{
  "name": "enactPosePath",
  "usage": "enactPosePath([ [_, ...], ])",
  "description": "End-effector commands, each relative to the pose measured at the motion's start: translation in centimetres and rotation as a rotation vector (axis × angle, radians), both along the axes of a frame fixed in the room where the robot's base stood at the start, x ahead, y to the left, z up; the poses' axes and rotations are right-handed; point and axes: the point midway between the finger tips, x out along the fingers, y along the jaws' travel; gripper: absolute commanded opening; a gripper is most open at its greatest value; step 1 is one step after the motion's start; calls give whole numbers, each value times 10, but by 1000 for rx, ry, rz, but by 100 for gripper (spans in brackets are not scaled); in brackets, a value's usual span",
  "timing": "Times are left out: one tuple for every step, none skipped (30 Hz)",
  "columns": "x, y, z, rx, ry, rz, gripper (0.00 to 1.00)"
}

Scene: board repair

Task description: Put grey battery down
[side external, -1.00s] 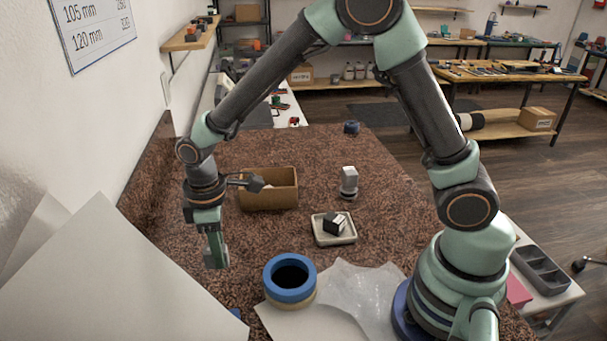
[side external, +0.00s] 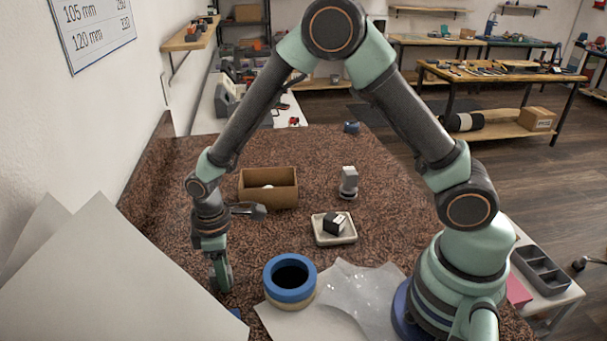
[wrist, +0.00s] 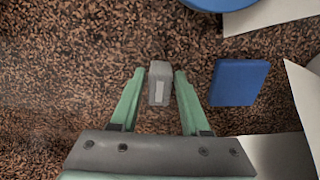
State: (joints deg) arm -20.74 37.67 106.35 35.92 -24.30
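The grey battery (wrist: 159,84), a small grey block with a pale label, sits between the fingers of my gripper (wrist: 160,78) in the wrist view. A narrow gap shows between it and each finger, so the fingers stand open around it. In the side external view my gripper (side external: 221,283) points down, low at the speckled worktop (side external: 190,240), left of the blue-topped round pot. The battery is mostly hidden by the fingers there. Whether it rests fully on the worktop is hard to tell.
A blue block (wrist: 239,82) lies close right of the gripper. The blue-rimmed pot (side external: 290,292) stands on paper. White sheets (side external: 95,275) fill the left foreground.

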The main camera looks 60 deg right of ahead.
Motion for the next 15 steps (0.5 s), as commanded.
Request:
enactPosePath([
  [0,0,0,0,0,0,61],
  [0,0,0,0,0,0,61],
  [0,0,0,0,0,0,61],
  [0,0,0,0,0,0,61],
  [0,0,0,0,0,0,61],
  [0,0,0,0,0,0,61],
  [0,0,0,0,0,0,61],
  [0,0,0,0,0,0,61],
  [0,0,1,0,0,0,61],
  [0,0,1,0,0,0,61],
  [0,0,2,0,0,0,61],
  [0,0,4,1,-1,0,61],
  [0,0,6,1,-2,0,61],
  [1,0,9,1,-2,0,61],
  [1,0,14,1,-3,0,61],
])
